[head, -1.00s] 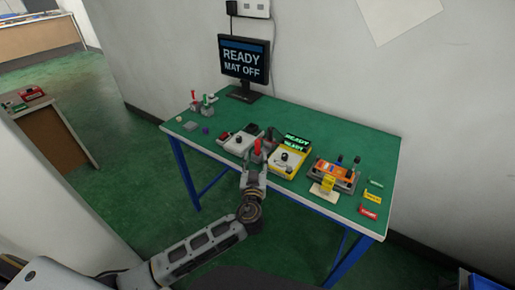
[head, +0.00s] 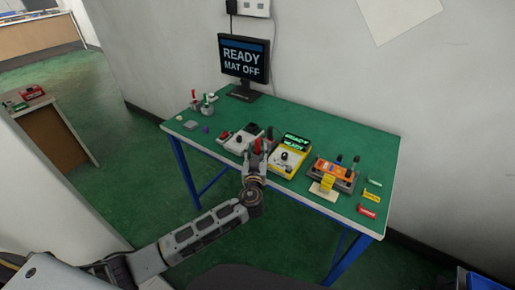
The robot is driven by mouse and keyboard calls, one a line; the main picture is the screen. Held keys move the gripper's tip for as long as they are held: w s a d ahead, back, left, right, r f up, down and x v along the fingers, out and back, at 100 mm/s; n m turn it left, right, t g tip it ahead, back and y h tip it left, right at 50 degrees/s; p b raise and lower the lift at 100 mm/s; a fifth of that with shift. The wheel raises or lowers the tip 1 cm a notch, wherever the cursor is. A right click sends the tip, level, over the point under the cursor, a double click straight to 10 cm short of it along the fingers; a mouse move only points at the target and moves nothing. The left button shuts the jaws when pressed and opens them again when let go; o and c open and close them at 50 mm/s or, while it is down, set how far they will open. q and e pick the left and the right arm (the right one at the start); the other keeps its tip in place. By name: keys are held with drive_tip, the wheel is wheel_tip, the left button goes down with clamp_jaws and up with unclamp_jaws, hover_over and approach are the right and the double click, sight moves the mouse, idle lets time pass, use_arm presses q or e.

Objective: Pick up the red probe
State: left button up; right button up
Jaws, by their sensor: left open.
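The red probe (head: 257,146) stands upright near the middle of the green-topped table (head: 225,112), between a white device and a yellow meter. My left gripper (head: 257,154) reaches in from the table's front edge and is open, with its fingers at the probe's red handle. The fingers appear to lie on either side of the handle; contact is too small to tell. The probe's lower part is hidden by the gripper. My right gripper is not in view.
The yellow meter (head: 289,157) stands close on the right and the white device (head: 238,142) on the left. Farther right is an orange fixture (head: 334,172). A monitor (head: 244,60) stands at the back. Bare green table lies near the back right.

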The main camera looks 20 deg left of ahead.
sight(257, 144)
use_arm(q)
drive_tip(key=shift+w, duration=0.1)
drive_tip(key=shift+p+x, duration=0.4)
drive_tip(key=shift+x, duration=1.6)
drive_tip(key=shift+w+p, duration=0.3)
drive_tip(key=shift+w, duration=0.15)
drive_tip(key=shift+a, duration=0.1)
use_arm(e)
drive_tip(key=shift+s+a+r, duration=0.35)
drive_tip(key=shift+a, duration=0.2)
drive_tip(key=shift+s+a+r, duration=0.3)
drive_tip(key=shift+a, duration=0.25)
use_arm(q)
clamp_jaws()
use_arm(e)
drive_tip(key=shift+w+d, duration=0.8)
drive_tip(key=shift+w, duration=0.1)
